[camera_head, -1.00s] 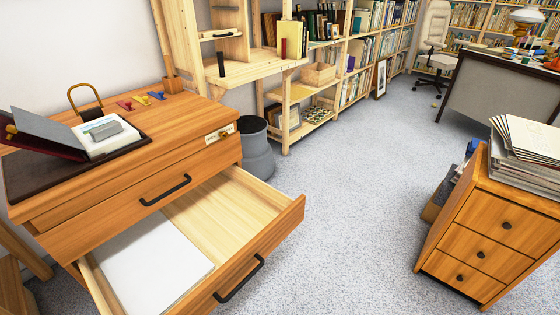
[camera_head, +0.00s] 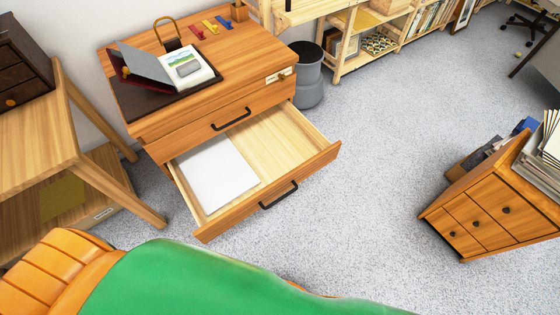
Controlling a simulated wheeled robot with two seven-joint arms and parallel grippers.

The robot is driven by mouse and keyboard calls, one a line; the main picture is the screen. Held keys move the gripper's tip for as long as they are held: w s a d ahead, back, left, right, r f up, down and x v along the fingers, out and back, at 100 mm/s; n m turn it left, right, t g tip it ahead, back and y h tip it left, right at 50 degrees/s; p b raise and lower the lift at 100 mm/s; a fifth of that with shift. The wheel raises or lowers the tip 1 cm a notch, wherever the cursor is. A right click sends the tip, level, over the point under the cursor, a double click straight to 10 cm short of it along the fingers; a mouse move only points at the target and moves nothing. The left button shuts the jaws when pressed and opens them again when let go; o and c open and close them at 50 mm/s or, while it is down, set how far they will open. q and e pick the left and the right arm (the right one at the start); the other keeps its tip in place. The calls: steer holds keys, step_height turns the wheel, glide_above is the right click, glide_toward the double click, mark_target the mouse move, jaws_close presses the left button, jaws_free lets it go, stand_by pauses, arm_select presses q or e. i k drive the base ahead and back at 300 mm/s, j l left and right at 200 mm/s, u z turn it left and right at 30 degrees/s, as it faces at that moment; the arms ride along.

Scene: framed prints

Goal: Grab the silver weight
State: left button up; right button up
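A small grey, silver-looking block (camera_head: 188,68), which looks like the weight, lies on the page of an open book (camera_head: 207,78). The book has a dark red and grey cover, raised on its left side. It rests on a dark mat (camera_head: 140,104) on top of a wooden drawer cabinet (camera_head: 262,55). Neither of my grippers shows in the head view.
The cabinet's lower drawer (camera_head: 262,140) is pulled out and holds a white sheet (camera_head: 214,173). A green-covered surface (camera_head: 220,285) fills the bottom edge. A wooden table (camera_head: 35,135) stands left, a small drawer unit (camera_head: 485,215) right. Grey carpet (camera_head: 360,170) between is clear.

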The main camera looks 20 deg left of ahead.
mark_target(191, 65)
steer(key=u, duration=1.25)
